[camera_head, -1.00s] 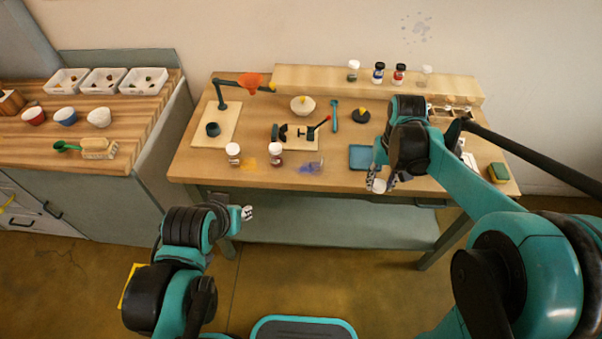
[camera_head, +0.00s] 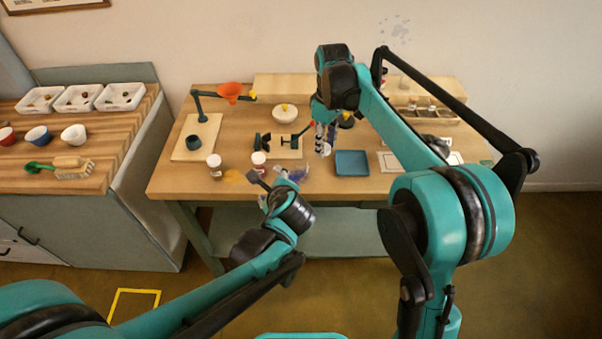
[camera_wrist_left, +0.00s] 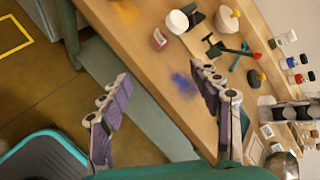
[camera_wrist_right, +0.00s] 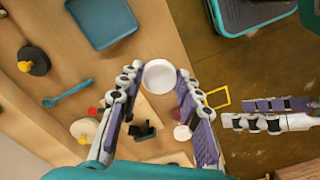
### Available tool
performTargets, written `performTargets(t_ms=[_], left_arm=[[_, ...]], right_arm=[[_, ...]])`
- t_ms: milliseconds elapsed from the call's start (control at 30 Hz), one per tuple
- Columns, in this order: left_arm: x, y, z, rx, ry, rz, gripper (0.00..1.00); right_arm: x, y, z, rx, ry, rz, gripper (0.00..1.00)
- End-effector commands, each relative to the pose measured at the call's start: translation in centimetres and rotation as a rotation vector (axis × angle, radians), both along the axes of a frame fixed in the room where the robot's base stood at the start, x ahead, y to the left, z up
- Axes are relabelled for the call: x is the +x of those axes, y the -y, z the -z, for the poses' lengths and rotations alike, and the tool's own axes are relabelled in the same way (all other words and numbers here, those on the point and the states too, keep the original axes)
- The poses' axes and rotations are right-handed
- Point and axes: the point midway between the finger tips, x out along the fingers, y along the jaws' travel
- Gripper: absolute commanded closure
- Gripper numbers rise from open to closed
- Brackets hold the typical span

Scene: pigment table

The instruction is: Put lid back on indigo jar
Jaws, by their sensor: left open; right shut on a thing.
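My right gripper (camera_head: 325,148) is shut on a white round lid-like piece (camera_wrist_right: 159,76), held above the table near the blue pigment patch (camera_head: 292,172). My left gripper (camera_head: 277,188) is open and empty at the table's front edge; its spread fingers show in the left wrist view (camera_wrist_left: 165,100). A small jar with a blue label (camera_wrist_left: 292,62), probably the indigo jar, stands on the back shelf in the left wrist view. I cannot tell whether its top is covered. In the head view my right arm hides that part of the shelf.
Two white-lidded jars, one brownish (camera_head: 214,166) and one red (camera_head: 258,162), stand near the front edge. A blue tray (camera_head: 352,163) lies right of the right gripper. My grippers are close together.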

Motion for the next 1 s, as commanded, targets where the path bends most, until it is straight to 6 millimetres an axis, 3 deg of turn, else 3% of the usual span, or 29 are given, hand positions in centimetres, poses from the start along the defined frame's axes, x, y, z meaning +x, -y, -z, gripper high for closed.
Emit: performTargets(t_ms=[33,200,367,833,1000], left_arm=[[0.9,2.1,1.1,0.118,0.002,0.098,0.37],[2.5,7.0,2.9,0.501,0.017,0.352,0.37],[2.8,9.9,3.8,0.719,0.029,0.475,0.37],[2.9,10.6,4.0,0.793,0.032,0.51,0.37],[4.0,10.3,4.5,0.791,0.031,0.507,0.37]], right_arm=[[0.7,-1.2,0.1,0.0,0.0,-0.07,0.75],[2.1,-4.2,-0.7,0.0,0.0,-0.284,0.75],[2.7,-5.9,-1.1,0.0,0.0,-0.401,0.75],[2.8,-6.4,-1.3,0.0,0.0,-0.44,0.75],[2.8,-6.3,-1.3,0.0,0.0,-0.439,0.75]])
